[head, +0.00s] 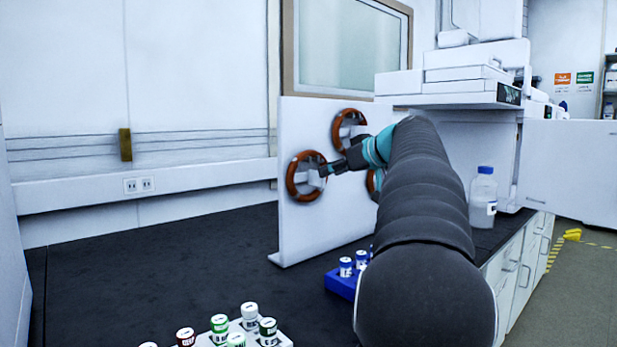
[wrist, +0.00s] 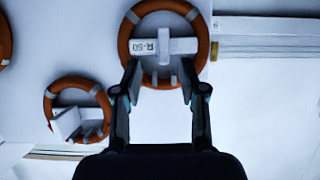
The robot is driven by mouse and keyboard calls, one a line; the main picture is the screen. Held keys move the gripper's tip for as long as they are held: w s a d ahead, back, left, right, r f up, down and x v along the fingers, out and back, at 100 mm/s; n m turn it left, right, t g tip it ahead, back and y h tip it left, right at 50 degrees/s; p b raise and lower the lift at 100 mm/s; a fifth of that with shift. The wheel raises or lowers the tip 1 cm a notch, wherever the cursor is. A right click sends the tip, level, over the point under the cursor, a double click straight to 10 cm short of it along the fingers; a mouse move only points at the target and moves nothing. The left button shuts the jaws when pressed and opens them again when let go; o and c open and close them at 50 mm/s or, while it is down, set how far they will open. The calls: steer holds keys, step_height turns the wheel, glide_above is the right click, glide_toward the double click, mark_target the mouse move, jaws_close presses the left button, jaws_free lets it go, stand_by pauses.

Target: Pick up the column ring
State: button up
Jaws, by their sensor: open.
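Orange column rings hang on an upright white panel (head: 305,232). In the head view one ring (head: 292,178) is at left, one (head: 338,131) is higher, and one (head: 371,181) is mostly hidden behind my arm. My gripper (head: 324,169) is at the left ring. In the wrist view a ring (wrist: 204,44) with a white crossbar marked "R-50" (wrist: 164,46) is straight ahead. My gripper (wrist: 160,72) is open, its fingers on either side of the ring's lower part. I cannot tell whether they touch it. Another ring (wrist: 50,100) is at lower left.
Below stand a blue rack (head: 341,284) with capped vials and a white rack (head: 285,341) with several vials. A blue-capped bottle (head: 483,197) stands right of my arm. The dark bench top (head: 170,260) is clear left of the panel.

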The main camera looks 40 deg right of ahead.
mark_target(317, 175)
steer(key=shift+a+p+x, duration=0.1)
steer(key=shift+p+x, duration=0.15)
steer(key=shift+x, duration=1.25)
steer(key=shift+a+p+x, duration=0.15)
steer(key=shift+p+x, duration=0.05)
steer(key=shift+x, duration=1.3)
steer(key=shift+r, duration=0.1)
jaws_close()
